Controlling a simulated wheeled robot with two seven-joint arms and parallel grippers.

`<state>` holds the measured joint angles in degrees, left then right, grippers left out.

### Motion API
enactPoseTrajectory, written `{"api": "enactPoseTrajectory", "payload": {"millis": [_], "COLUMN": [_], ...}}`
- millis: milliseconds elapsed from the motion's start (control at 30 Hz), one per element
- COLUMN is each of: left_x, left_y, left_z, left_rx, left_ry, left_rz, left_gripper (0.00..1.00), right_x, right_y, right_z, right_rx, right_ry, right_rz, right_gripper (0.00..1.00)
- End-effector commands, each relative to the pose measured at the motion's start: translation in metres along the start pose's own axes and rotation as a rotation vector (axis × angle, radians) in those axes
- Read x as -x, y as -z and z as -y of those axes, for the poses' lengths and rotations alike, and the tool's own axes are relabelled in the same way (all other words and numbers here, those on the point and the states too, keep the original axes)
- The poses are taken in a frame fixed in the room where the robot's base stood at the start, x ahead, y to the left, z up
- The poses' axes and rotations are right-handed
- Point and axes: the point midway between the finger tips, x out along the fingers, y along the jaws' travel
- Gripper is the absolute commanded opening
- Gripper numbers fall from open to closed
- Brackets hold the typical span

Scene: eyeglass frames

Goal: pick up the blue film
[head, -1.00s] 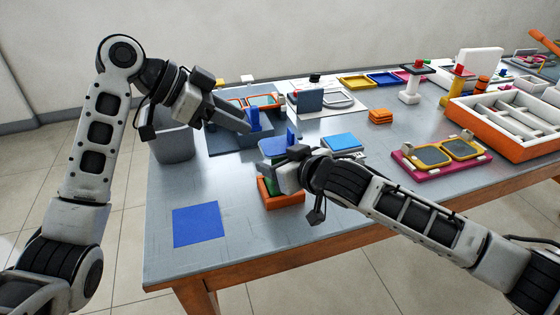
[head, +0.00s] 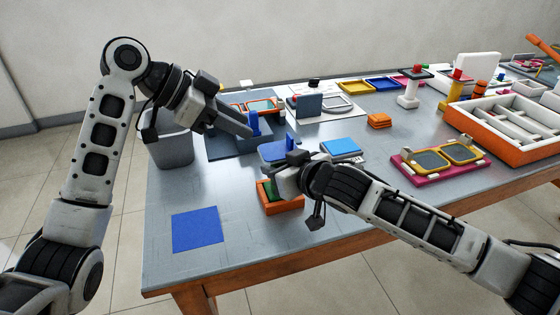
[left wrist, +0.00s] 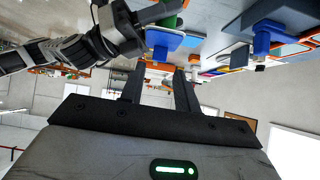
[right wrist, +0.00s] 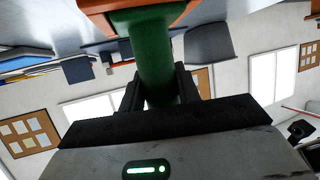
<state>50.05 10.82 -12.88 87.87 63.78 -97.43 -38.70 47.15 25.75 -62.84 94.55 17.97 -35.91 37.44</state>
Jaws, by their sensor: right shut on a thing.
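A thin, flat blue square (head: 197,229), the most film-like blue thing, lies on the table at the front left, apart from both grippers. A blue flat piece with an upright tab (head: 274,153) stands behind my right gripper; it also shows in the left wrist view (left wrist: 164,40). My right gripper (head: 274,180) is at a small orange box (head: 285,208) and is shut on a green upright piece (right wrist: 153,55). My left gripper (head: 250,133) hovers near a blue block on the dark tray; its fingers are apart and empty in the left wrist view (left wrist: 158,75).
A blue-topped stack (head: 341,146) lies behind my right gripper. A grey bin (head: 172,150) stands at the left edge. A magenta tray with lens frames (head: 432,177) and an orange-sided compartment box (head: 495,142) are at the right. The table around the blue square is clear.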

Motion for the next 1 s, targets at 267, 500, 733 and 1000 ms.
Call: {"api": "enactPoseTrajectory", "payload": {"millis": [267,500,733,1000], "left_x": [-0.045,-0.053,-0.037,-0.058], "left_y": [0.071,0.108,0.121,0.092], "left_z": [-0.028,-0.037,-0.03,-0.019], "left_rx": [-0.645,-1.256,-1.493,-1.521], "left_ry": [-0.164,-0.361,-0.487,-0.51], "left_rz": [0.26,0.639,0.864,0.892], "left_gripper": [0.32,0.32,0.32,0.32], "right_x": [0.0,0.0,0.0,0.0], "right_y": [-0.001,-0.001,-0.001,-0.001], "right_z": [0.0,0.0,0.0,0.0], "right_rx": [0.0,0.0,-0.001,0.0], "right_ry": [0.001,0.0,0.0,0.0], "right_rz": [0.001,0.002,0.002,0.001], "right_gripper": [0.06,0.06,0.06,0.06]}}
